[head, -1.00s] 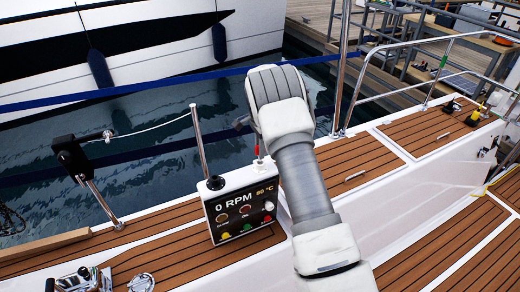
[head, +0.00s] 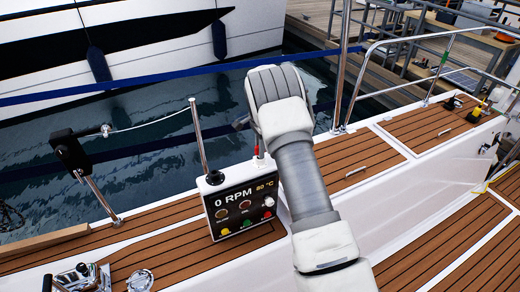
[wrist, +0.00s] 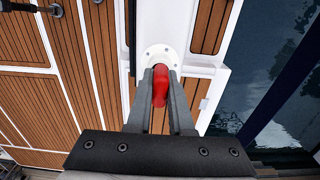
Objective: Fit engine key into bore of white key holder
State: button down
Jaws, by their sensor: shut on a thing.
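The engine key has a red handle (wrist: 160,86) and sits between the fingers of my gripper (wrist: 161,98), which is shut on it in the wrist view. The white key holder (wrist: 158,57) is a round flange with small screw holes, directly past the key's far end. The handle and fingers cover the bore, so I cannot tell whether the key's tip is inside it. In the head view, a small red part of the key (head: 257,151) shows just left of my arm, above the back of the control console. My fingers are hidden there.
The console (head: 240,208) reads 0 RPM and has several coloured buttons and knobs. Teak deck (head: 440,125) runs to the right, with a rail (head: 420,42). Water (head: 150,150) lies beyond the edge.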

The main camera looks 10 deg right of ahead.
jog(key=shift+f, duration=0.15)
jog(key=c, duration=0.7)
grip_release()
jog(key=shift+c, duration=0.2)
notch_tip(320, 180, up, 18)
jog(key=shift+f, duration=0.2)
jog(key=s+a+r+n+t, duration=0.25)
jog(key=s+r+n, duration=0.45)
jog(key=s+r, duration=0.95)
jog(key=s+a+f+n+t, duration=0.1)
jog(key=s+n, duration=0.3)
jog(key=s, duration=0.7)
jog(key=s+f+n+t, duration=0.2)
jog(key=s+f+n, duration=0.2)
jog(key=s, duration=0.8)
jog(key=shift+a+n, duration=0.4)
